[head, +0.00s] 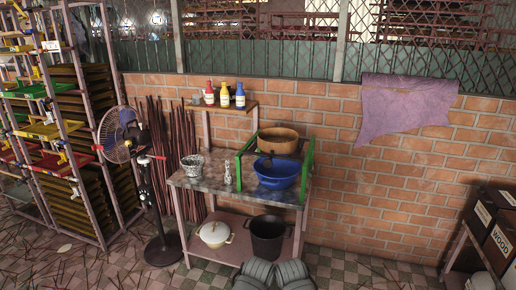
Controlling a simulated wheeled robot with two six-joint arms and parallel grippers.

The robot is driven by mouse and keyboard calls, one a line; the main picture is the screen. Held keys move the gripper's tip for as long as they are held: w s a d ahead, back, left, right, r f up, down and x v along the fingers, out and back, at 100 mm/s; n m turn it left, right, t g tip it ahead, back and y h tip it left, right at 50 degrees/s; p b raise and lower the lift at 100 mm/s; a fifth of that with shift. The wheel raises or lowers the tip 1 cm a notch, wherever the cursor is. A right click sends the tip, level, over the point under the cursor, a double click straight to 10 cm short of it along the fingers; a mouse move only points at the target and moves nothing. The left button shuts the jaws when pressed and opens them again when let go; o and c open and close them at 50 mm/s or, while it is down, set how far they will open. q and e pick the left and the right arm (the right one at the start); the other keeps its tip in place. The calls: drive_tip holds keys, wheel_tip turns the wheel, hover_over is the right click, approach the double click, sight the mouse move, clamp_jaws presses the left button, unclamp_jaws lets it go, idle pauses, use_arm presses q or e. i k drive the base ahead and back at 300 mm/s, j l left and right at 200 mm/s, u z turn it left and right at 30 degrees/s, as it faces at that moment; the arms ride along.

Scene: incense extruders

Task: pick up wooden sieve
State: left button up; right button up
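The wooden sieve (278,140) is a round brown wooden vessel at the back right of the metal worktable (205,180), by the brick wall. It sits within a green frame (306,165), above and behind a blue basin (277,174). The basin hides what lies below its front. Neither of my grippers can be made out in the head view. Grey rounded shapes at the bottom middle look like parts of my own arms, and no fingers show there.
A patterned bowl (192,163) and a small silvery item (227,172) stand on the table's left half. A white pot (215,234) and black bucket (267,238) sit on the lower shelf. A standing fan (122,134) is left. Floor at right is mostly clear.

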sight(283, 141)
drive_tip(key=i+l, duration=0.45)
drive_tip(key=i, duration=0.15)
drive_tip(key=i+l+u, duration=0.15)
drive_tip(key=i+l, duration=0.3)
drive_tip(key=i, duration=0.15)
